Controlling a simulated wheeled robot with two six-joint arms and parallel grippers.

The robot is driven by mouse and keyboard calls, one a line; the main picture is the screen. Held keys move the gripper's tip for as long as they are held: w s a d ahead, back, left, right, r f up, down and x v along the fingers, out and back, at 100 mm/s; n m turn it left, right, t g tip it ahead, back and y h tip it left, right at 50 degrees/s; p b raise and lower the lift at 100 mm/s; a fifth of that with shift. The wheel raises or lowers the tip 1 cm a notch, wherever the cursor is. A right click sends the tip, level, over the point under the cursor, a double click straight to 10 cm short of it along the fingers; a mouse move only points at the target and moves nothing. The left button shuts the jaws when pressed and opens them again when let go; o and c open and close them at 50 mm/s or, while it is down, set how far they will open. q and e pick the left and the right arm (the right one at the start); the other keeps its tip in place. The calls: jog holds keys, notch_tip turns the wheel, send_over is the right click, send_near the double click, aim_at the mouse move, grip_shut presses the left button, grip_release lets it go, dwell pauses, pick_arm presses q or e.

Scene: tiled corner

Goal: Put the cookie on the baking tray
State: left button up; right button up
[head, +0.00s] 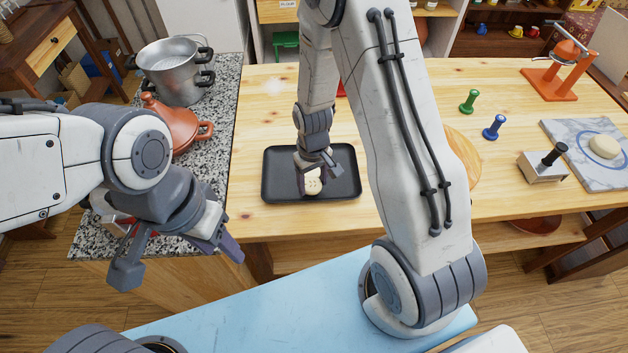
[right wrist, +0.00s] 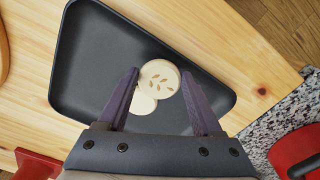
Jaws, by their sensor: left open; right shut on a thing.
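The black baking tray (head: 278,165) lies on the wooden table; its dark floor also shows in the right wrist view (right wrist: 100,60). My right gripper (head: 314,188) is over the tray, shut on a pale round cookie (head: 313,187). In the right wrist view the cookie (right wrist: 161,78) has leaf-shaped marks and sits between the fingertips. It overlaps a second pale round piece (right wrist: 143,104), partly hidden, over the tray. I cannot tell whether the held cookie touches the tray. My left gripper (head: 178,260) is open and empty, left of the tray and nearer to me.
A terracotta pot (head: 170,128) and metal pots (head: 178,75) stand on the granite counter at left. Green (head: 469,101) and blue (head: 493,127) stamps, a marble board (head: 565,135) and an orange press (head: 560,80) stand at right. The table right of the tray is partly hidden by my arm.

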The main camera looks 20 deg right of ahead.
jog(key=shift+f, duration=0.4)
jog(key=shift+f, duration=0.1)
jog(key=shift+f+b, duration=0.4)
jog(key=shift+f, duration=0.15)
jog(key=o, duration=1)
jog(key=shift+o, duration=0.2)
